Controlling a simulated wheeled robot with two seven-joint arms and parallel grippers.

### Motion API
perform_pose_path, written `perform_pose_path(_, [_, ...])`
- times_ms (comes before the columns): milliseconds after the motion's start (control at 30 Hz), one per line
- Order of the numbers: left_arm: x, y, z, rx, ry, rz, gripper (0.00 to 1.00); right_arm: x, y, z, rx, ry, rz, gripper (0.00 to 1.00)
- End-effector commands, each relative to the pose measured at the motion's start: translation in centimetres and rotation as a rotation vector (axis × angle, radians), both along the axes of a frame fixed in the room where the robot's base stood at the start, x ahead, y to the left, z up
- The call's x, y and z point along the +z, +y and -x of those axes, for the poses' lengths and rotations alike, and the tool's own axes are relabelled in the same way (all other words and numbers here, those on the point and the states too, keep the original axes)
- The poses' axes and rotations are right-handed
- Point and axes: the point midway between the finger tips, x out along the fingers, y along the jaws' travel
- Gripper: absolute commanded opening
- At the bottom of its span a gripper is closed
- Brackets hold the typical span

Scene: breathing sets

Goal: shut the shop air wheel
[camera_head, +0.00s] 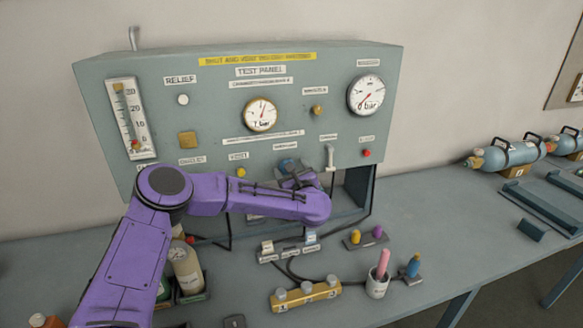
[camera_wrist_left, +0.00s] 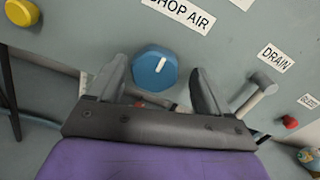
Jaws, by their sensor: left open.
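The blue shop air wheel (camera_wrist_left: 155,68) shows in the wrist view under the label "SHOP AIR" (camera_wrist_left: 182,12), with a white mark on its face. My left gripper (camera_wrist_left: 160,80) is open, one finger on each side of the wheel. The fingertips are close to its rim; I cannot tell whether they touch it. In the head view the purple left arm reaches across to the test panel (camera_head: 215,110), and the wheel (camera_head: 287,165) is partly hidden behind my left gripper (camera_head: 298,178). My right gripper is not in view.
Beside the wheel are the grey drain lever (camera_wrist_left: 255,95), a red button (camera_wrist_left: 290,122) and a yellow knob (camera_wrist_left: 22,12). On the bench stand a brass manifold (camera_head: 306,295), a cup with a pink stick (camera_head: 377,287) and hoses. Blue cylinders (camera_head: 510,152) lie at the right.

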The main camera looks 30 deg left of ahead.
Motion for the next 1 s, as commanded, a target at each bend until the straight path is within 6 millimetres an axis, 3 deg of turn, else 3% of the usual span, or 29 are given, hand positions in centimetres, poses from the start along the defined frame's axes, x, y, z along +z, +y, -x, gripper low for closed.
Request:
perform_pose_path(100, [0.0, 0.0, 0.0, 0.001, -0.001, 0.001, 0.79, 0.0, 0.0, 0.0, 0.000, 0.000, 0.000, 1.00])
perform_pose_path(267, [0.0, 0.0, 0.0, 0.001, -0.001, 0.001, 0.27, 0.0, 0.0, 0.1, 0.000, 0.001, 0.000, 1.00])
perform_pose_path(300, [0.0, 0.0, 0.1, 0.002, 0.000, 0.001, 0.23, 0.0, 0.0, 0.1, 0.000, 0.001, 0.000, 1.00])
perform_pose_path(667, [-0.2, -0.1, 0.0, 0.001, 0.025, -0.021, 0.23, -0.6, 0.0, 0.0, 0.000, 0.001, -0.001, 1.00])
perform_pose_path(1000, [-0.5, -0.1, 0.0, 0.000, 0.191, -0.163, 0.23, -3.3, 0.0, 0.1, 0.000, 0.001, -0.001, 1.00])
